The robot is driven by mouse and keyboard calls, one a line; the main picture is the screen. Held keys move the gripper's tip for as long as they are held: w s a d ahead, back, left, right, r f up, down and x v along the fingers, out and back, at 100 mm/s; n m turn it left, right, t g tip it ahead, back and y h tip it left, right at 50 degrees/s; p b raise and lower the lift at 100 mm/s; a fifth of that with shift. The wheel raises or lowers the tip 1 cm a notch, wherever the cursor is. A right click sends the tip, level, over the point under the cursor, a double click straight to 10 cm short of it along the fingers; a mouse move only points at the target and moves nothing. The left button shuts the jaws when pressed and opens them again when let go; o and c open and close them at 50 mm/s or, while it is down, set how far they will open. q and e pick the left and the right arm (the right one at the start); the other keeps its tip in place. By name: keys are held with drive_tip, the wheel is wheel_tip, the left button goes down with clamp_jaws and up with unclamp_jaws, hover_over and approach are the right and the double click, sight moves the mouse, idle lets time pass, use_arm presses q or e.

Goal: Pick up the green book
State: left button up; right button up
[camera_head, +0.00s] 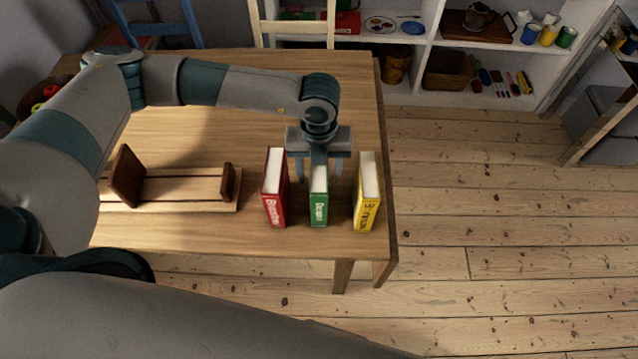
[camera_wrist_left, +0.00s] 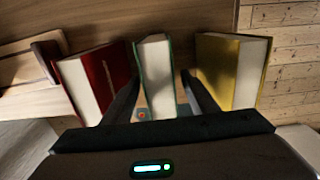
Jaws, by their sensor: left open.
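The green book (camera_head: 319,207) stands upright on the wooden table between a red book and a yellow book. It also shows in the left wrist view (camera_wrist_left: 156,75), pages facing up. My left gripper (camera_head: 319,175) points down over the green book, open, with one finger on each side of it. In the left wrist view the fingers (camera_wrist_left: 160,95) flank the book, with gaps on both sides. Part of the book's far end is hidden by the gripper in the head view. My right gripper is not seen.
The red book (camera_head: 275,190) stands close on the left and the yellow book (camera_head: 367,195) on the right, near the table's right edge. A wooden book holder (camera_head: 180,192) lies left on the table (camera_head: 200,235). Shelves (camera_head: 420,95) stand beyond the table.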

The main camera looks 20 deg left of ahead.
use_arm(q)
drive_tip(key=shift+f+p, duration=0.35)
drive_tip(key=shift+f, duration=0.95)
drive_tip(key=shift+c, duration=0.7)
drive_tip(key=shift+w, duration=0.1)
clamp_jaws()
